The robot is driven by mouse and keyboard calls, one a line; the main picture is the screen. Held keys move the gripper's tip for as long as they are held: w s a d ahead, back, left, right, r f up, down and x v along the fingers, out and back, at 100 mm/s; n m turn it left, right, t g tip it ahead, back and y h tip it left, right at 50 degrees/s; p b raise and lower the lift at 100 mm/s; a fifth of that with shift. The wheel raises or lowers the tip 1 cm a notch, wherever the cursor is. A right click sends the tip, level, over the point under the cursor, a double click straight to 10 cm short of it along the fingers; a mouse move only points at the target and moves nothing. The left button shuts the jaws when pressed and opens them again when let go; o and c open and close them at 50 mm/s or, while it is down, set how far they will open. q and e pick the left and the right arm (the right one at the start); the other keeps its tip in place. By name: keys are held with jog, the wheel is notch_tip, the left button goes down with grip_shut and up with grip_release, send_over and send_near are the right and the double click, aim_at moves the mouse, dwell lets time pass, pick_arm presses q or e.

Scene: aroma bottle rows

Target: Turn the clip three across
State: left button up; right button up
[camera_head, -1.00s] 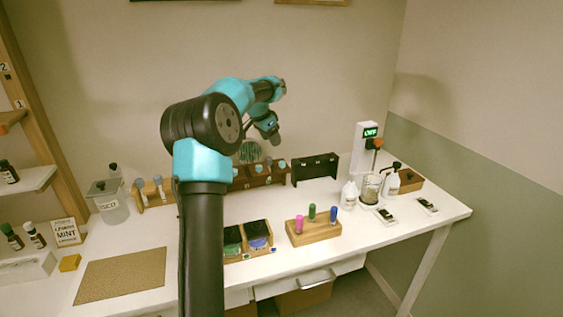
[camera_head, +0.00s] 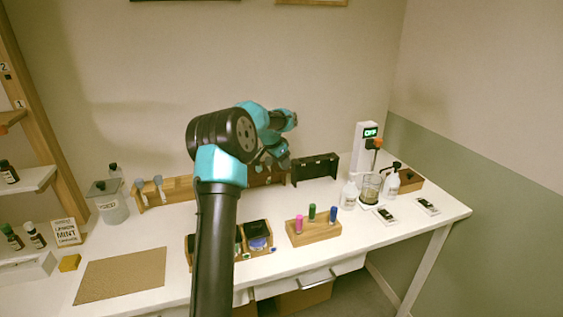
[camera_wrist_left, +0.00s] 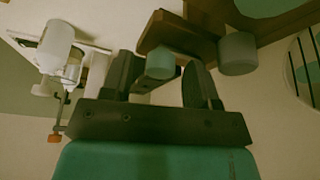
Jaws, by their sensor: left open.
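My left gripper (camera_head: 281,160) hangs over the dark brown wooden rack (camera_head: 257,180) at the back of the table. In the left wrist view its two dark fingers (camera_wrist_left: 160,82) are open, one on each side of a teal-green cap (camera_wrist_left: 161,63). I cannot tell whether they touch it. My arm hides much of the rack in the head view. I cannot make out which thing is clip three. My right gripper is not in view.
A black stand (camera_head: 316,168) is right of the brown rack. A block with coloured tubes (camera_head: 314,231) stands in front. White bottles, a beaker (camera_head: 370,190) and a device reading OFF (camera_head: 366,140) are farther right. A tan mat (camera_head: 121,275) lies clear at left.

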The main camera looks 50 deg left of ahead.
pick_arm(q)
jog(key=c, duration=0.9)
jog(key=shift+r+n, duration=0.1)
jog(key=shift+n, duration=0.3)
jog(key=n+y, duration=0.1)
jog(key=n, duration=0.3)
jog(key=shift+d+y, duration=0.15)
jog(key=shift+y, duration=0.25)
jog(key=n+y, duration=0.1)
jog(key=n, duration=0.3)
jog(key=shift+g, duration=0.3)
jog(key=n+y, duration=0.1)
jog(key=n, duration=0.1)
jog(key=n+g, duration=0.1)
jog(key=n, duration=0.2)
jog(key=shift+w+d+y, duration=0.1)
jog(key=shift+w+y, duration=0.05)
jog(key=shift+y, duration=0.25)
jog(key=shift+n+g+y, duration=0.3)
jog(key=shift+n+g, duration=0.7)
jog(key=shift+n, duration=1.1)
